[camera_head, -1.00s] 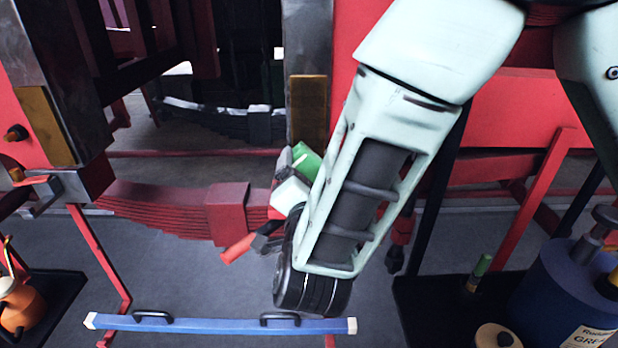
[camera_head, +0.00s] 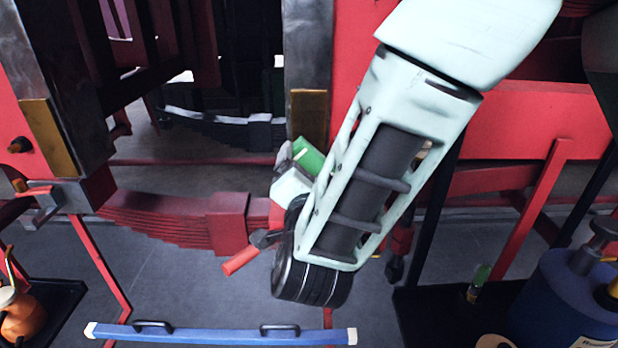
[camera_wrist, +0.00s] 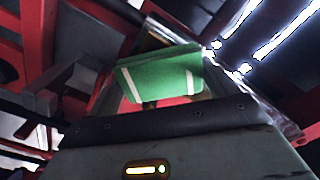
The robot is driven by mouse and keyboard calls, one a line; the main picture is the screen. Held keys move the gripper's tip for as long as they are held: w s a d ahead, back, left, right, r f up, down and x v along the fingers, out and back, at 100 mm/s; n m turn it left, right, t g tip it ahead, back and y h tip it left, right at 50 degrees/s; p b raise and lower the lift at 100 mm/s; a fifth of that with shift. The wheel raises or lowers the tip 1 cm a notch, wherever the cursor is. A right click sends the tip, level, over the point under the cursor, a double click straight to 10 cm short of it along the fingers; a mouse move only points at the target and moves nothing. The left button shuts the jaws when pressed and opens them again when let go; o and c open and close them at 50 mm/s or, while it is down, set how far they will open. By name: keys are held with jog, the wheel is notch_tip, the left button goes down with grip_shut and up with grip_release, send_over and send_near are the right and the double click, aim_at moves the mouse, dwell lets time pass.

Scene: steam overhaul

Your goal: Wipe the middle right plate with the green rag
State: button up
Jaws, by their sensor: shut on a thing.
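The green rag (camera_head: 309,156) is a small green block-like piece at the end of my arm in the head view. It also shows in the wrist view (camera_wrist: 160,77), with white stripes near its ends. My gripper (camera_head: 290,165) is shut on it; my arm partly hides the fingers. A brown-bronze plate (camera_head: 309,112) sits on the dark upright post right of centre. The rag is at the plate's lower edge in the head view; I cannot tell whether they touch. Another such plate (camera_head: 52,144) is on the left post.
A red leaf spring (camera_head: 165,217) runs below the frame. A blue bar with black handles (camera_head: 220,335) lies low in front. A blue canister (camera_head: 565,300) stands on a dark surface at right, an orange can (camera_head: 22,312) at left.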

aim_at(309, 94)
jog(key=shift+w+r+p, duration=0.2)
jog(key=shift+r+p, duration=1.05)
jog(key=shift+r, duration=1.85)
jog(key=shift+w+r+p, duration=0.2)
jog(key=shift+r+p, duration=1)
jog(key=shift+r, duration=1.9)
jog(key=shift+w+f, duration=0.1)
jog(key=shift+b, duration=0.4)
notch_tip(309, 94, down, 16)
jog(key=b, duration=1.7)
jog(key=shift+r, duration=0.2)
jog(key=s+b, duration=0.1)
jog(key=s, duration=0.5)
jog(key=shift+b, duration=0.3)
jog(key=shift+s+a+r, duration=0.1)
jog(key=shift+s, duration=0.05)
